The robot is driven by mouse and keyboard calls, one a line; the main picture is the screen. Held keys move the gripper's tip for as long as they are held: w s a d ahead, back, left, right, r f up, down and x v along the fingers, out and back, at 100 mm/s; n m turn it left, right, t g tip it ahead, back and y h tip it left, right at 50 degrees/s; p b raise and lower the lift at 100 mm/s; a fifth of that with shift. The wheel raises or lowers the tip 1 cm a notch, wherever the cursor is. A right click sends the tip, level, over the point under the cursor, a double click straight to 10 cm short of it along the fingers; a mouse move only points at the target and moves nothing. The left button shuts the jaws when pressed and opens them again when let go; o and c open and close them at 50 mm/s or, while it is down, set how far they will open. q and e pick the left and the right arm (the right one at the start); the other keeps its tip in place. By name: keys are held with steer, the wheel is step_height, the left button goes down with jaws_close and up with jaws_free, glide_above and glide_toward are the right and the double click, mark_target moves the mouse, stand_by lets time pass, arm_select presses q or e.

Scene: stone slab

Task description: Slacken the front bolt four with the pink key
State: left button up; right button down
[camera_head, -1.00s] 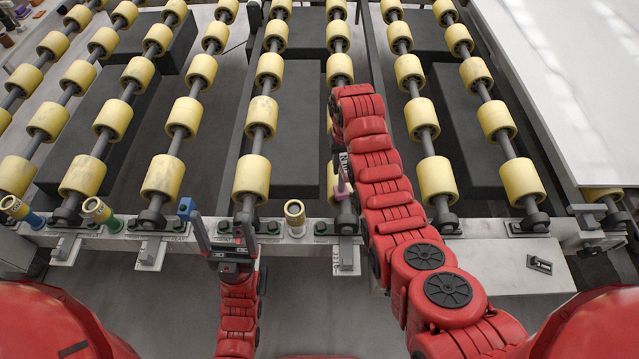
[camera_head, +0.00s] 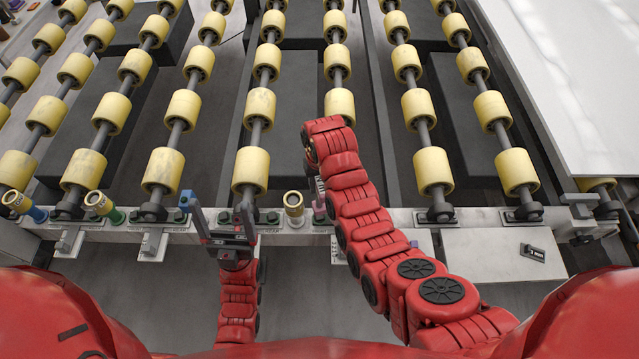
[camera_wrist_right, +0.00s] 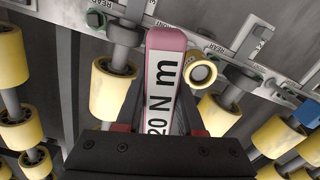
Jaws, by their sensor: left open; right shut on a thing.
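The pink key (camera_head: 319,207) is partly hidden behind my right arm in the head view. In the right wrist view the pink-edged key (camera_wrist_right: 165,45) shows a white "20 N m" label. My right gripper (camera_wrist_right: 160,112) is shut on it. Its tip appears near the front rail; I cannot tell whether it touches a bolt. Green-based bolts (camera_head: 272,217) line the rail, with small plates marked REAR in the wrist view. Which one is front bolt four cannot be read. My left gripper (camera_head: 217,222) is open and empty, its fingers pointing up at the rail.
A yellow-ringed holder (camera_head: 293,203) stands near the pink key. Yellow rollers (camera_head: 250,170) fill the space behind. A white slab (camera_head: 590,90) lies right.

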steer(key=shift+f+b, duration=1.55)
steer(key=shift+f, duration=0.9)
steer(key=shift+b, duration=0.35)
steer(key=shift+f+b, duration=0.5)
steer(key=shift+f, duration=0.25)
